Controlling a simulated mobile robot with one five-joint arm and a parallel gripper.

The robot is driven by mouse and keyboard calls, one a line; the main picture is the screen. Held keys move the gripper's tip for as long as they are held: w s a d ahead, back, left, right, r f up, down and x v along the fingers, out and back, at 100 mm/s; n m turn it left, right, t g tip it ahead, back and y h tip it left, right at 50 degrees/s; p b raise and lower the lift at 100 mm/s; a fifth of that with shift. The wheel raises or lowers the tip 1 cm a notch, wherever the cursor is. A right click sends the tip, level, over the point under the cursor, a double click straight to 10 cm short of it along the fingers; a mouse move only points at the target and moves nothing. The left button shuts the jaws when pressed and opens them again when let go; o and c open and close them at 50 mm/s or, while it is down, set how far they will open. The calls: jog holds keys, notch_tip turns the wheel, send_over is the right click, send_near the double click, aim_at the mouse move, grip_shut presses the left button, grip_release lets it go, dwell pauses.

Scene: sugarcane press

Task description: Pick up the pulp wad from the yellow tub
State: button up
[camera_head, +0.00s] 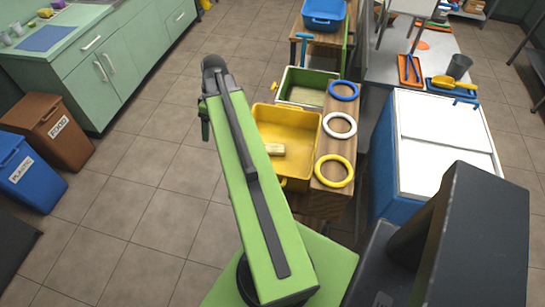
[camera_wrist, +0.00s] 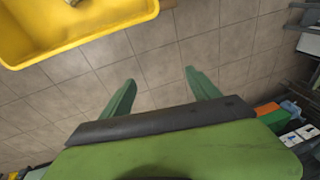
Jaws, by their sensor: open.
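The yellow tub (camera_head: 304,123) stands on a wooden bench in the head view, partly hidden behind my green arm. A small pale wad, the pulp wad (camera_head: 275,149), lies on the tub's floor near its left side. In the wrist view the tub (camera_wrist: 100,22) fills the upper left, and a bit of the pale wad (camera_wrist: 74,2) shows at the top edge. My gripper (camera_wrist: 160,92) is open and empty, its two green fingers apart over floor tiles, outside the tub. In the head view the fingers are mostly hidden by the arm.
Blue, white and yellow rings (camera_head: 340,125) lie on the bench right of the tub. A green bin (camera_head: 303,86) stands behind it. A white-topped blue chest (camera_head: 440,130) is at right. Brown and blue waste bins (camera_head: 30,180) stand at left. The tiled floor between is clear.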

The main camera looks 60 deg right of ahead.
jog(key=s+d+f+n+t+b, duration=0.1)
jog(key=s+d+f+b, duration=0.2)
jog(key=s+d, duration=0.85)
jog(key=n+t+b, duration=0.1)
jog(key=n+t, duration=0.1)
send_near(275, 148)
jog(key=b+x, duration=0.1)
jog(key=b, duration=0.4)
jog(key=b+x, duration=0.2)
jog(key=b, duration=0.4)
jog(key=shift+w+f, duration=0.1)
jog(key=shift+w, duration=0.3)
jog(key=shift+w+a+f+b, duration=0.1)
jog(key=shift+w+f+b, duration=0.15)
jog(key=shift+b, duration=0.15)
jog(key=b+x, duration=0.4)
jog(key=shift+s+f+b, duration=0.25)
jog(key=shift+f+b, duration=0.15)
jog(key=shift+f, duration=0.15)
jog(key=shift+w+f, duration=0.15)
jog(key=shift+f, duration=0.05)
jog(key=shift+r, duration=0.2)
jog(key=c, duration=1.4)
jog(key=shift+c, duration=0.2)
